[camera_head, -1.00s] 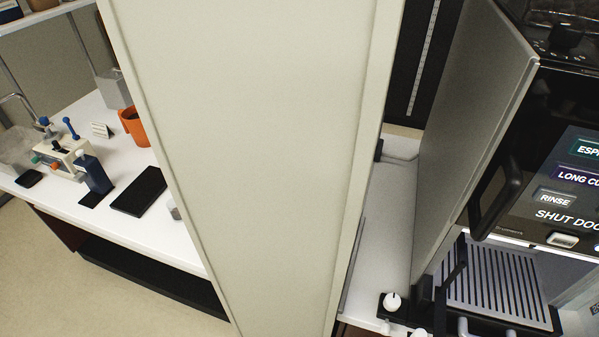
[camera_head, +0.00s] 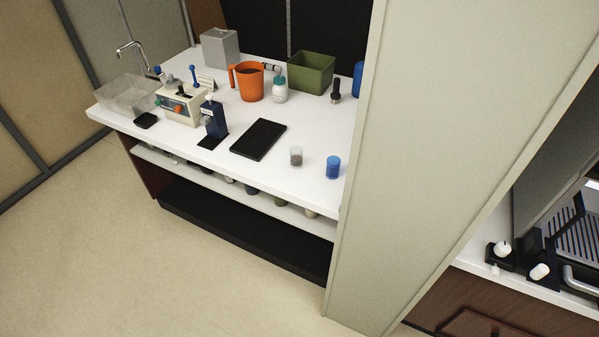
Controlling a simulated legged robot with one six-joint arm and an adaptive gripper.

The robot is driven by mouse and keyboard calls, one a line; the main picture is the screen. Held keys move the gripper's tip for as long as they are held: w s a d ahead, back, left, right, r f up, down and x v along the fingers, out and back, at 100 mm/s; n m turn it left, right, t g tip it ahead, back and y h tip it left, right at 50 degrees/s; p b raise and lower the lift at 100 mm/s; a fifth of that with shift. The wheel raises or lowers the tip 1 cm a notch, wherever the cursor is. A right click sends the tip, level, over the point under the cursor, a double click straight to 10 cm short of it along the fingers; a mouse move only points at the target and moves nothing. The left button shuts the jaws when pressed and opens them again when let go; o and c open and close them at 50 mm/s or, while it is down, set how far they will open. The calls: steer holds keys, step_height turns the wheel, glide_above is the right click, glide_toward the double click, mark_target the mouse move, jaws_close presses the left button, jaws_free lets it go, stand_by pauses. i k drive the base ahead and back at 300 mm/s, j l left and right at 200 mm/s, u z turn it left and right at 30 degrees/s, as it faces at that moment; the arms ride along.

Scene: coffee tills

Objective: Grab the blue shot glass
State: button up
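A small blue shot glass (camera_head: 333,167) stands upright on the white counter (camera_head: 190,145), near its front edge and close to the pale partition. A clear glass (camera_head: 296,156) with something dark in its bottom stands just left of it. A taller blue object (camera_head: 358,80) is partly hidden behind the partition at the back of the counter. My gripper is not in view.
A pale partition (camera_head: 440,130) stands right of the blue shot glass. A black flat pad (camera_head: 258,139), navy bottle (camera_head: 213,118), orange jug (camera_head: 248,82), white jar (camera_head: 280,90) and green bin (camera_head: 311,71) share the counter. The floor (camera_head: 150,260) in front is clear.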

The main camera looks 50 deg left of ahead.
mark_target(333, 162)
steer(key=u, duration=1.75)
steer(key=i+j+z, duration=0.4)
steer(key=j, duration=0.2)
steer(key=i+j+z, duration=0.35)
steer(key=j, duration=0.35)
steer(key=i+j+z, duration=0.2)
steer(key=j, duration=0.15)
